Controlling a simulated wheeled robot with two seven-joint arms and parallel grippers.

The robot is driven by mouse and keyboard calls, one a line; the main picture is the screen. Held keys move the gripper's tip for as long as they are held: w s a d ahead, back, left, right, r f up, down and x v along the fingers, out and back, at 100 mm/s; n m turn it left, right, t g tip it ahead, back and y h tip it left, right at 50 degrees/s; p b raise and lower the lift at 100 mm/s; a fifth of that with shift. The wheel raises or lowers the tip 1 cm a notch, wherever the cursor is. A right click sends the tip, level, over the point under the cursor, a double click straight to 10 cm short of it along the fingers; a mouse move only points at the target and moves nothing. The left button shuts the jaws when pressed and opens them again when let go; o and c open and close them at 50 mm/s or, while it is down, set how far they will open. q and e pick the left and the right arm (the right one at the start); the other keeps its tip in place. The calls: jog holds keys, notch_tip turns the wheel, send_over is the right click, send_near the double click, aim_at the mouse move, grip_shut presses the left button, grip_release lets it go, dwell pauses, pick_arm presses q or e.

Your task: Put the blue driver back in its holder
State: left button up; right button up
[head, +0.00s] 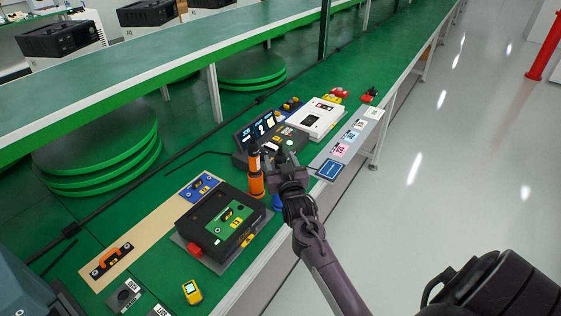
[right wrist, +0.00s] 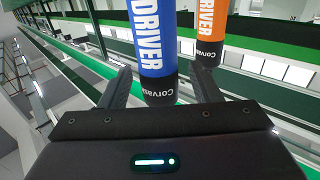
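The blue driver (right wrist: 153,40) shows large in the right wrist view, its black end close to the gripper's palm. In the head view only a small blue part (head: 277,202) shows below my right gripper, which hides the rest. My right gripper (head: 280,160) is open; its fingers (right wrist: 160,88) stand on either side of the driver, with gaps visible between them and it. The orange driver (head: 256,183) stands upright just left of the gripper and also shows in the right wrist view (right wrist: 208,25). I cannot make out the holder. My left gripper is not in view.
A black case (head: 222,225) with a green panel sits left of the drivers on the green bench. A display unit (head: 258,130) and a white box (head: 316,118) stand behind. A card strip (head: 350,138) lies along the right edge. A yellow device (head: 192,292) lies in front.

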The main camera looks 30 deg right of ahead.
jog(key=shift+f, duration=0.15)
jog(key=shift+s+a, duration=0.1)
jog(key=shift+s, duration=0.25)
jog(key=b+v, duration=0.1)
jog(key=v, duration=0.6)
